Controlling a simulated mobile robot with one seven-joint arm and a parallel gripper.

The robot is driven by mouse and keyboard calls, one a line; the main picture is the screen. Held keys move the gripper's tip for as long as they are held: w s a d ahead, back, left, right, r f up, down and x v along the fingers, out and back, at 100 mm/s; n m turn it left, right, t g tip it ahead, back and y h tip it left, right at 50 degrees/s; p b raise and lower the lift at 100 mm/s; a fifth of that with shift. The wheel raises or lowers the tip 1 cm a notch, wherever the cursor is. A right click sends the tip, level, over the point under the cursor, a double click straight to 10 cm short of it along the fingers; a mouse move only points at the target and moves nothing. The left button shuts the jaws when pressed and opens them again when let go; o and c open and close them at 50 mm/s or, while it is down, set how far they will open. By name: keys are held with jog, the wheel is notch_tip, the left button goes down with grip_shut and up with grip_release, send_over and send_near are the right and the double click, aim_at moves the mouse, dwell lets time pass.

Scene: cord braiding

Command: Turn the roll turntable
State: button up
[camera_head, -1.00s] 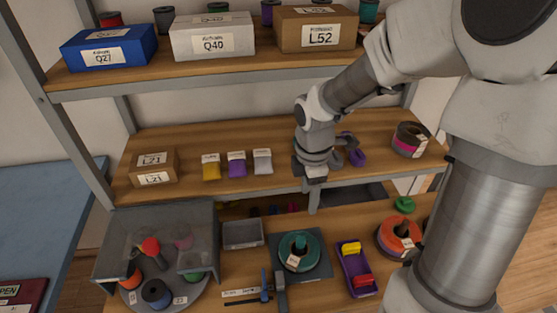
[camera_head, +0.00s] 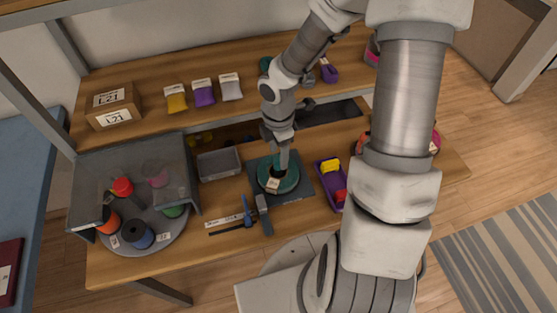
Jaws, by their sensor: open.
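The roll turntable (camera_head: 179,226) is a grey round disc at the left of the lower bench. It carries several coloured rolls, among them a blue-black one (camera_head: 138,234) at its front, an orange-red one (camera_head: 109,221) and a green one. A red knob (camera_head: 122,187) stands up over it. A see-through hood (camera_head: 100,170) covers the back part of the disc. My gripper (camera_head: 282,168) is well to the right of the turntable, pointing down at a teal round piece (camera_head: 278,182) on a dark square base. The fingertips are small in view; I cannot tell whether they touch the teal piece.
A grey bin (camera_head: 219,163) and a blue-handled tool (camera_head: 247,212) lie between turntable and gripper. A purple tray (camera_head: 328,190) with yellow and red items is at the right. The upper shelf holds a box (camera_head: 113,105) and several pouches.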

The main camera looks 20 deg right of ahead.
aim_at(279, 169)
jog(key=shift+f, duration=1.2)
grip_shut()
